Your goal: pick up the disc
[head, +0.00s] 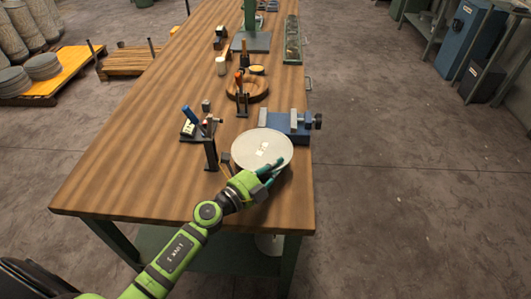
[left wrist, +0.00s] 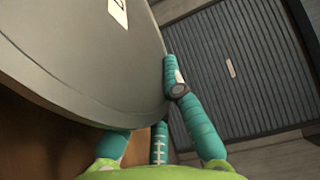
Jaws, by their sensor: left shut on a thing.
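The disc (head: 250,152) is a pale grey round plate with small white labels on its face, at the front right of the wooden workbench. It fills the upper left of the left wrist view (left wrist: 75,50). My left gripper (head: 268,177) is shut on the disc's near right rim. In the wrist view, its teal fingers (left wrist: 157,112) lie around that rim. Part of the rim is hidden by the fingers. I cannot tell whether the disc touches its support. My right gripper is not in view.
A blue vise (head: 288,124) stands right behind the disc. A dark stand with tools (head: 208,150) is close on its left. The bench's front left (head: 110,190) is clear.

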